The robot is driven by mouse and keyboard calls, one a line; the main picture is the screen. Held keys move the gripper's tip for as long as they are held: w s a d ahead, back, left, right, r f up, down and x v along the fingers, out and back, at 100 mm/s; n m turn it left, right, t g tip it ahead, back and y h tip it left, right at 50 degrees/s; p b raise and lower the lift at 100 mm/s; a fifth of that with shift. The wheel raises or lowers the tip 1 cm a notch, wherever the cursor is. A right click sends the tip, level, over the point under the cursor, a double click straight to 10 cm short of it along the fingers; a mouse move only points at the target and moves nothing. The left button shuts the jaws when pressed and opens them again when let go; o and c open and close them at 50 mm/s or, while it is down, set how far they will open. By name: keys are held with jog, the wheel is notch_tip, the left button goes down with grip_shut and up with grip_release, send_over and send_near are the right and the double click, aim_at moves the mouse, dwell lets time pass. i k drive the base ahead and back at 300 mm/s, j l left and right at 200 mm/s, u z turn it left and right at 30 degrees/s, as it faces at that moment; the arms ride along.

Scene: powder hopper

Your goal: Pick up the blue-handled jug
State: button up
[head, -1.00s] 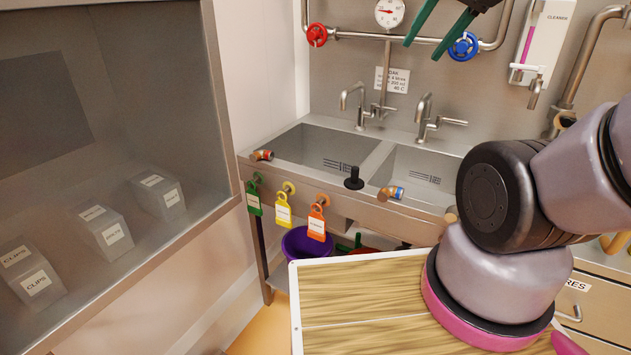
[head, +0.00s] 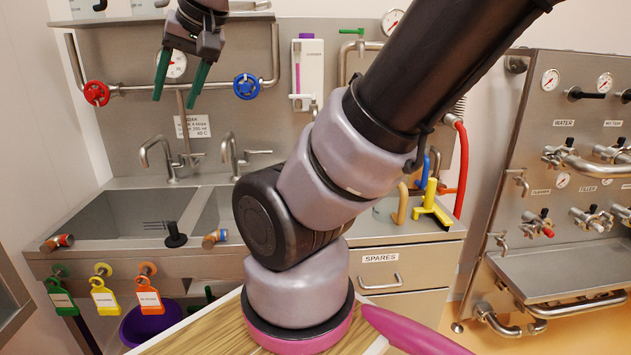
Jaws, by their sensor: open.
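I cannot make out a whole jug with a blue handle. A blue upright handle-like piece (head: 423,172) shows on the counter right of the sinks, behind my arm. What it belongs to is hidden or unclear. My gripper (head: 181,84) hangs at the upper left, above and in front of the sinks, with its two green fingers apart and nothing between them. It is well left of the blue piece.
A yellow handled piece (head: 432,200) and a tan hook-shaped piece (head: 402,204) stand beside the blue one. Double sinks (head: 125,218) with taps lie left. A valve panel (head: 570,150) with a ledge is at right. A red wheel (head: 97,93) and blue wheel (head: 246,86) sit on the back pipe.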

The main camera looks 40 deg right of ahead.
aim_at(418, 180)
jog(key=z, duration=2.15)
jog(key=i+l+u, duration=0.25)
jog(key=l+u, duration=0.3)
jog(key=l, duration=0.2)
jog(key=i+l+u, duration=0.25)
jog(key=l, duration=0.2)
jog(key=k+j, duration=0.05)
jog(key=k, duration=0.05)
